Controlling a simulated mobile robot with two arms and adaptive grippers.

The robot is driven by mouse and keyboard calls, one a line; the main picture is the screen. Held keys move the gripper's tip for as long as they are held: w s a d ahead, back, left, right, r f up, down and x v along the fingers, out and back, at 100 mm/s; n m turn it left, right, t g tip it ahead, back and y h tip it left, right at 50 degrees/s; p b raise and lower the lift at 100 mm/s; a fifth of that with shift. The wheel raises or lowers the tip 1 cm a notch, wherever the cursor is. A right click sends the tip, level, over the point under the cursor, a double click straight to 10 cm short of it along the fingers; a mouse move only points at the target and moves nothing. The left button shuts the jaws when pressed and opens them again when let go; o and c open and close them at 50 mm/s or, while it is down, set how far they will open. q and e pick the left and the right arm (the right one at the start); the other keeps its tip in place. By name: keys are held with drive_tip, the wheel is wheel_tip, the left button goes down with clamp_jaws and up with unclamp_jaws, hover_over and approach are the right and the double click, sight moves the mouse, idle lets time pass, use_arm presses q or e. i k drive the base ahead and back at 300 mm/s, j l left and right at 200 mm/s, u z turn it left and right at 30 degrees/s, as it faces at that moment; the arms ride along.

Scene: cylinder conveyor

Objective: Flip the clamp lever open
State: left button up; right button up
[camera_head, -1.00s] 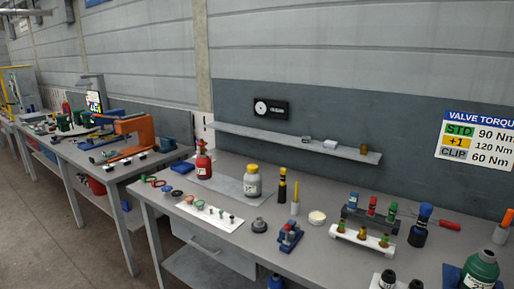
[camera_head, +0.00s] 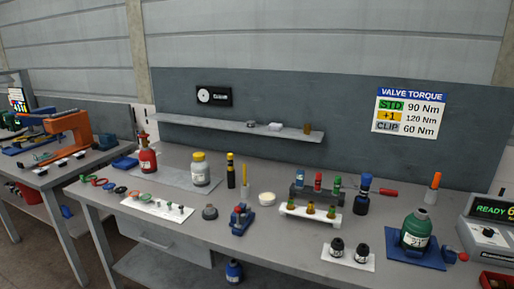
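No clamp lever can be made out for certain at this size. A green cylinder (camera_head: 415,229) with a white label stands upright in a blue fixture (camera_head: 400,250) at the right of the bench. A small part with a red end (camera_head: 462,256) sits at the right side of this fixture; I cannot tell whether it is a lever. A small blue device with red parts (camera_head: 240,219) stands near the middle front of the bench. Neither of my grippers is in view.
On the grey bench (camera_head: 285,247) stand a red bottle (camera_head: 147,158), a yellow-capped bottle (camera_head: 200,172), a white rack (camera_head: 310,214) and two black fittings on a white plate (camera_head: 349,260). A device with a lit display (camera_head: 488,222) is at the right edge. An orange machine (camera_head: 67,133) is on the left bench.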

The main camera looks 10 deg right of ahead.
sight(463, 256)
drive_tip(key=z, duration=0.65)
drive_tip(key=i+l+z, duration=0.1)
drive_tip(key=l+z, duration=0.2)
drive_tip(key=z, duration=0.2)
drive_tip(key=i+l+z, duration=0.1)
drive_tip(key=l+z, duration=0.2)
drive_tip(key=z, duration=0.2)
